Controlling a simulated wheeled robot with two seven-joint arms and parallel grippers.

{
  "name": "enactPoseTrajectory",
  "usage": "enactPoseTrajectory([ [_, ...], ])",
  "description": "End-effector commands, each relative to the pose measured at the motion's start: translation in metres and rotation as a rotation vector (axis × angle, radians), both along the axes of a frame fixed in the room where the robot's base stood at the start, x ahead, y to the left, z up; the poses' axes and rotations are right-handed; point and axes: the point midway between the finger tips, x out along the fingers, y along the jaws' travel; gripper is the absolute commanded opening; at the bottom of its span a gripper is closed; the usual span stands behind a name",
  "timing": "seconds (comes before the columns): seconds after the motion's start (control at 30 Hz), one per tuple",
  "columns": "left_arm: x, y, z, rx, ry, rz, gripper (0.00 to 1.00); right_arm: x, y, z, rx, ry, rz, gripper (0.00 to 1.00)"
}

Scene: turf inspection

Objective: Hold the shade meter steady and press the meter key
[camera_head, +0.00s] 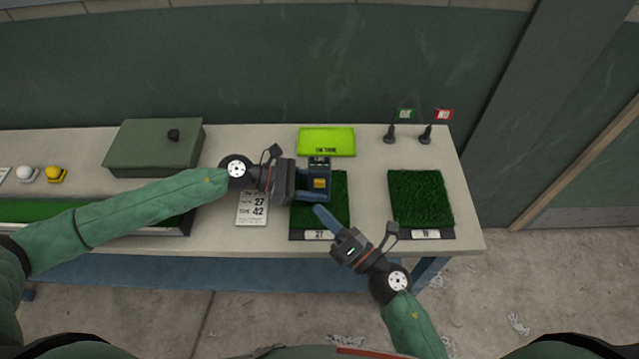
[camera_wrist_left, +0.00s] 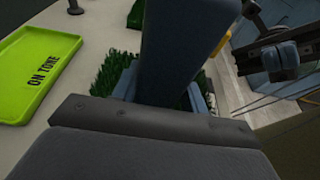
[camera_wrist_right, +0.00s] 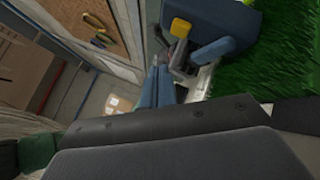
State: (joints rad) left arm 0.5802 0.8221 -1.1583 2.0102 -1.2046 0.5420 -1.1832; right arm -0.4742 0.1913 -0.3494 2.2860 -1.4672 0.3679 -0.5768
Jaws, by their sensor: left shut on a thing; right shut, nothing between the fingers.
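The shade meter (camera_head: 319,166) is a dark blue block with a yellow meter key (camera_head: 320,183) on its face. My left gripper (camera_head: 312,184) comes in from the left and is shut on the meter, over the left turf sample (camera_head: 338,215). In the left wrist view the meter (camera_wrist_left: 185,45) fills the space between the fingers. My right gripper (camera_head: 319,210) is shut and empty, its tip just in front of the meter's lower edge. The yellow key also shows in the right wrist view (camera_wrist_right: 180,28), apart from the fingertips. Whether the meter touches the turf is hidden.
A lime tray (camera_head: 327,142) marked "ON TONE" lies behind the meter. A second turf sample (camera_head: 420,198) is at the right. A printed card (camera_head: 252,210) lies at the left. A green box (camera_head: 153,148) and two small flags (camera_head: 405,114) stand at the back.

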Motion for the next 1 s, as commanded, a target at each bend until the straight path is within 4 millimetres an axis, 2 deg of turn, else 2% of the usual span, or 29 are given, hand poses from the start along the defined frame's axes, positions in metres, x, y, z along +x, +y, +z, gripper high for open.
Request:
enactPoseTrajectory([
  [0.2, 0.000, 0.000, 0.000, 0.000, 0.000, 0.000, 0.31, 0.022, 0.000, 0.000, -0.001, -0.001, 0.001, 0.00],
  [0.4, 0.000, 0.000, 0.000, 0.000, 0.000, 0.000, 0.31, 0.032, 0.000, 0.001, 0.000, -0.001, 0.000, 0.00],
  [1.0, 0.000, 0.000, 0.000, 0.000, 0.000, 0.000, 0.31, 0.034, 0.000, 0.000, 0.000, 0.000, 0.000, 0.00],
])
